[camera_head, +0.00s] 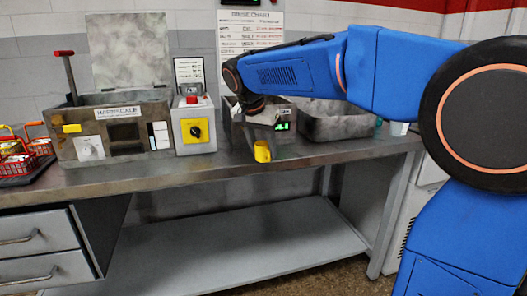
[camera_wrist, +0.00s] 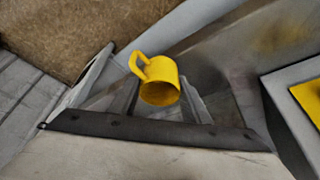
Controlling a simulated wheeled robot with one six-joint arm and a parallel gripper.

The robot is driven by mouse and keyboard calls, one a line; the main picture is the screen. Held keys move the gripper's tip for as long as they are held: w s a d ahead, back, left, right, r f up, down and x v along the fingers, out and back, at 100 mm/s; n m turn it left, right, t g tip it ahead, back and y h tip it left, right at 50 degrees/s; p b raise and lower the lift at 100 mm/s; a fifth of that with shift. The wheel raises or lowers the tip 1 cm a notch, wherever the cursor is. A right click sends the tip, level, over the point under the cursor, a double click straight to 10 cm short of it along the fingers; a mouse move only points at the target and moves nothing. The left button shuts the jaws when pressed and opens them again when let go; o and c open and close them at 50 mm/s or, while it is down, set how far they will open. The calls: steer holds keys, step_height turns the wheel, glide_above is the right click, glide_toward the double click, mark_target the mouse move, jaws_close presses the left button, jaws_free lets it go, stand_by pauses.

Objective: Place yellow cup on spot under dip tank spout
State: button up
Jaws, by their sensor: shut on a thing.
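The yellow cup (camera_head: 262,151) is near the bench's front edge in the head view, below the end of my arm. In the wrist view the cup (camera_wrist: 162,80) is tilted, with its handle toward the upper left. My gripper (camera_wrist: 160,98) is shut on it, the grey fingers reaching to either side. In the head view my arm and a grey box shape hide most of the gripper. A lidded grey tank (camera_head: 115,130) with a red-handled lever stands at the bench's left; a small yellow piece juts from its front. I cannot tell which spot lies under a spout.
A control box (camera_head: 195,128) with a yellow panel and red button stands right of the lidded tank. An open metal basin (camera_head: 335,120) sits to the right. A red wire basket (camera_head: 22,150) is at the far left. The bench front (camera_head: 150,172) is clear.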

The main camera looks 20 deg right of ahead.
steer(key=shift+f, duration=0.4)
steer(key=shift+f, duration=0.1)
steer(key=o, duration=1.1)
steer(key=v, duration=1.2)
